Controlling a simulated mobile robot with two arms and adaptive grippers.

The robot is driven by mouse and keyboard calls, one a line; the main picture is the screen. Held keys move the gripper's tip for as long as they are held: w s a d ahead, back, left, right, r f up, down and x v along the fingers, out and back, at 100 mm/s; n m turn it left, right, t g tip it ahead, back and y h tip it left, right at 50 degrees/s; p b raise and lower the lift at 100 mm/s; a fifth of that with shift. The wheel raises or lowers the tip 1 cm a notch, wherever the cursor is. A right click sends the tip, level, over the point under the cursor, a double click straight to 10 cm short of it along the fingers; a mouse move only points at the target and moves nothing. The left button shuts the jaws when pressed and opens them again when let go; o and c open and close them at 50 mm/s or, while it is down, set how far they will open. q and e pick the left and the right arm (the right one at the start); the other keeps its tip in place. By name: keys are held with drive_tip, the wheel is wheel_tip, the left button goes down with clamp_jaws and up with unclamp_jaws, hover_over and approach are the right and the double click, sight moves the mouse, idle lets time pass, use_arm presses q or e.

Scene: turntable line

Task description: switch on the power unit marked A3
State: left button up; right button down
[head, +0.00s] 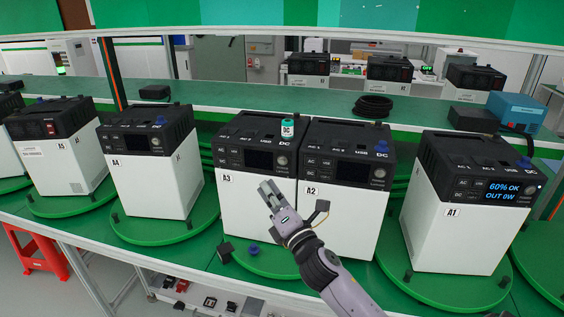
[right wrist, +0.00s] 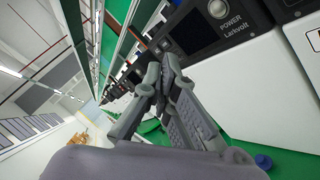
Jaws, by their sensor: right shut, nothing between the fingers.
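The power unit marked A3 (head: 245,205) stands on a green turntable, directly left of the unit marked A2 (head: 340,215). A3 has a white body and a black top panel, and its screen (head: 259,160) is dark. Its round power button (head: 282,160) is right of the screen. My right gripper (head: 265,187) is shut and empty, in front of A3's white face, below the screen and button. In the right wrist view, the shut fingers (right wrist: 165,62) are near a black panel with a round button (right wrist: 218,9) marked POWER. Contact cannot be told. My left gripper is not in view.
A1 (head: 450,225) at right has a lit screen reading 60% OK, OUT 0W. A4 (head: 160,185) and A5 (head: 65,165) stand left. A teal-white DC cap (head: 287,127) stands on A3. A blue knob (head: 253,250) lies before A3. Black cable coil (head: 373,107) lies behind.

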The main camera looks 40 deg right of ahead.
drive_tip(key=w+d, duration=0.5)
drive_tip(key=d, duration=0.1)
drive_tip(key=shift+w+d+b, duration=0.15)
drive_tip(key=shift+b, duration=0.3)
idle(1.2)
drive_tip(key=shift+w+d, duration=0.3)
drive_tip(key=shift+w+d, duration=0.2)
drive_tip(key=shift+d, duration=0.05)
idle(0.9)
drive_tip(key=shift+s+a, duration=0.55)
drive_tip(key=s+a+p, duration=0.1)
drive_tip(key=s+a, duration=0.2)
drive_tip(key=shift+s+a, duration=0.1)
drive_tip(key=shift+a, duration=0.3)
